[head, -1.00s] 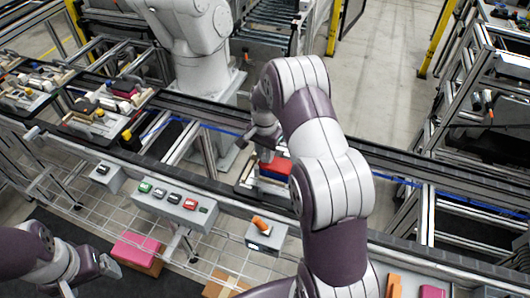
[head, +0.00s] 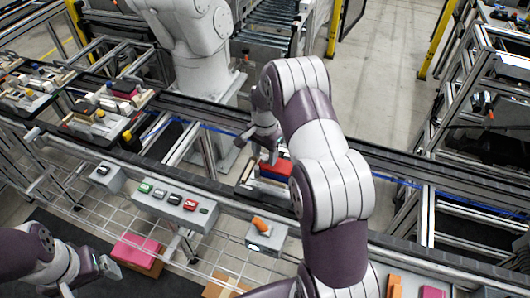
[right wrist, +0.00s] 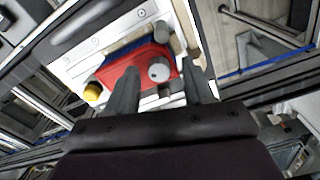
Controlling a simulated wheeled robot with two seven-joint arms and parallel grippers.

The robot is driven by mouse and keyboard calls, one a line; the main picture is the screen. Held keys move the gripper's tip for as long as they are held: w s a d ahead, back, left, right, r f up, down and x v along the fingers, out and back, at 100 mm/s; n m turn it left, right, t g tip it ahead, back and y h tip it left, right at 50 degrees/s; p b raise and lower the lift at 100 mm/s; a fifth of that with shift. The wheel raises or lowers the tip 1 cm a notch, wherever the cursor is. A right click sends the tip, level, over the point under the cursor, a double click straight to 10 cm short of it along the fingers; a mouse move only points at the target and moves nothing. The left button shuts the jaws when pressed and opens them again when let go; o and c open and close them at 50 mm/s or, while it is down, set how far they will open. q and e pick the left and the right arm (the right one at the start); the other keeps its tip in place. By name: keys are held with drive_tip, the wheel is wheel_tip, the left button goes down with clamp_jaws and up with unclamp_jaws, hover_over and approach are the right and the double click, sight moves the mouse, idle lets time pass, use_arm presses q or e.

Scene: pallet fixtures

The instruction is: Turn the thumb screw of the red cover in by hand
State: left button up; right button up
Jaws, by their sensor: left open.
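The red cover (head: 282,168) lies on a blue part on a pallet on the conveyor; it also shows in the right wrist view (right wrist: 135,73). Its thumb screw (right wrist: 159,70) is a pale round knob on top, seen in the right wrist view between and beyond my fingertips. My right gripper (right wrist: 162,88) is open and empty, one finger on each side of the knob in the picture; contact is not visible. In the head view my right gripper (head: 261,145) is above the cover and my arm hides part of the pallet. My left gripper (head: 112,267) is open at lower left, away from the pallet.
A yellow knob (right wrist: 92,92) stands at the pallet's edge in the right wrist view. A button box (head: 175,205) and a box with an orange switch (head: 264,234) line the conveyor's near side. Other loaded pallets (head: 97,118) stand to the left. A white robot arm (head: 195,60) stands behind.

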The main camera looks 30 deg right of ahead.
sight(265, 157)
drive_tip(key=shift+r, duration=0.1)
wheel_tip(265, 157, up, 5)
drive_tip(key=shift+r+b, duration=0.2)
drive_tip(key=shift+b, duration=0.85)
wheel_tip(265, 157, up, 7)
drive_tip(key=p, duration=0.3)
